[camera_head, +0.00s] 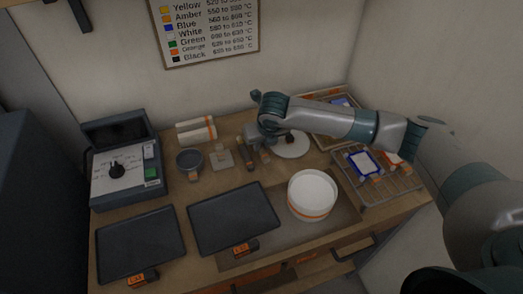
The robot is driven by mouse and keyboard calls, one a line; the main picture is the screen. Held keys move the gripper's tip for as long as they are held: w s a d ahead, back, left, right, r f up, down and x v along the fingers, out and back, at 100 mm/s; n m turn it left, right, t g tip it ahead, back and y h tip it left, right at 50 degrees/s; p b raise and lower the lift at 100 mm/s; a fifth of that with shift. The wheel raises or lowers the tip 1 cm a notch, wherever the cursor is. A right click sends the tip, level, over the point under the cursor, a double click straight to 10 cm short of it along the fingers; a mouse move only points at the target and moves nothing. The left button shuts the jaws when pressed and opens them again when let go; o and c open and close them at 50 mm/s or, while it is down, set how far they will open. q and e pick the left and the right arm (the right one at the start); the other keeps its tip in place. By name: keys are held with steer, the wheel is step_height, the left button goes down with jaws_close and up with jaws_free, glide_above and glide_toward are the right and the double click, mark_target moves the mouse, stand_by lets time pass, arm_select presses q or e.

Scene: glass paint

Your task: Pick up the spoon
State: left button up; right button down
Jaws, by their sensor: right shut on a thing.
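My right arm comes in from the right, and my right gripper (254,148) points down over the back middle of the table. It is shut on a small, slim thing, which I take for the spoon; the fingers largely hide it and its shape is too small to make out. Dark, slim items with orange tags (246,161) are just under and beside the fingers. I cannot tell whether the held thing still touches the table. My left gripper is out of view.
A white round plate (291,147) lies right of the gripper. A dark bowl (190,163) and white rolls (197,131) are to its left. In front are two dark trays (232,214), (140,246) and a white tub (312,193). A wire rack (375,178) stands right, a control box (126,170) left.

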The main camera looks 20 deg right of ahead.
steer(key=shift+w+r+b, duration=0.1)
steer(key=shift+r+b, duration=0.3)
steer(key=shift+r, duration=0.35)
steer(key=s+d+r+b, duration=0.3)
steer(key=s+d+r, duration=0.4)
steer(key=s+d, duration=0.1)
steer(key=shift+s+d+r+b, duration=0.15)
steer(key=shift+s+d+b, duration=0.05)
steer(key=shift+b, duration=0.15)
